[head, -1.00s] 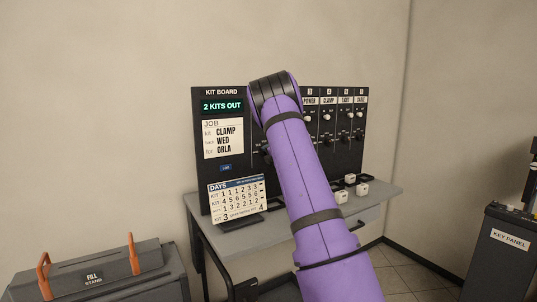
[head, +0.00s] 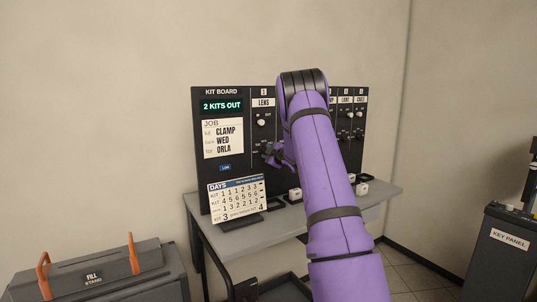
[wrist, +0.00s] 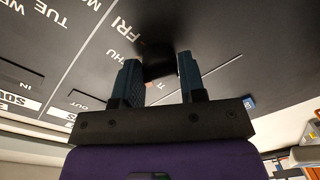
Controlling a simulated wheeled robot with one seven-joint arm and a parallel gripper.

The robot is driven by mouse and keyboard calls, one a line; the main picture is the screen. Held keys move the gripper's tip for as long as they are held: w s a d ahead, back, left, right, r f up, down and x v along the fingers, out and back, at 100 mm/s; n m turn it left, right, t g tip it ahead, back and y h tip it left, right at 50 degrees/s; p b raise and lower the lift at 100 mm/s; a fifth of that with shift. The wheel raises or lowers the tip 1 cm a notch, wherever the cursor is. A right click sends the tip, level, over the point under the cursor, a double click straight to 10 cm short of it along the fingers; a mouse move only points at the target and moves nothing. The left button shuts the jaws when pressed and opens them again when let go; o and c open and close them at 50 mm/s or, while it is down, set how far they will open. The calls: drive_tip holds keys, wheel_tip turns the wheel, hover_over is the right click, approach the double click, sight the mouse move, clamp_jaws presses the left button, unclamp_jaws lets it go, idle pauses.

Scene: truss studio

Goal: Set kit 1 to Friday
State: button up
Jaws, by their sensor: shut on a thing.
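The kit board (head: 199,180) stands upright on a grey shelf. Its kit 1 column, headed LENS (head: 263,103), has a pale round knob (head: 262,122) with a day dial below it. My gripper (head: 274,155) is at that dial. In the wrist view my gripper (wrist: 158,74) is shut on a dark dial knob (wrist: 157,55). Day names on the black panel include TUE, THU and FRI (wrist: 128,18). The knob's pointer is hidden or too dark to read, so I cannot tell which day it marks.
The display (head: 222,106) reads 2 KITS OUT. A job card (head: 223,138) reads CLAMP, WED, ORLA. A days card (head: 237,199) leans at the board's lower left. White cubes (head: 361,188) sit on the shelf (head: 385,195). My arm covers the board's middle columns.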

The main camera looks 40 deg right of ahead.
drive_tip(key=m, duration=1.3)
drive_tip(key=shift+f+t, duration=0.1)
drive_tip(key=shift+t, duration=0.3)
drive_tip(key=shift+m, duration=0.3)
drive_tip(key=o, duration=0.9)
drive_tip(key=shift+s, duration=0.1)
drive_tip(key=s+a, duration=0.2)
drive_tip(key=s, duration=0.8)
drive_tip(key=shift+s, duration=0.25)
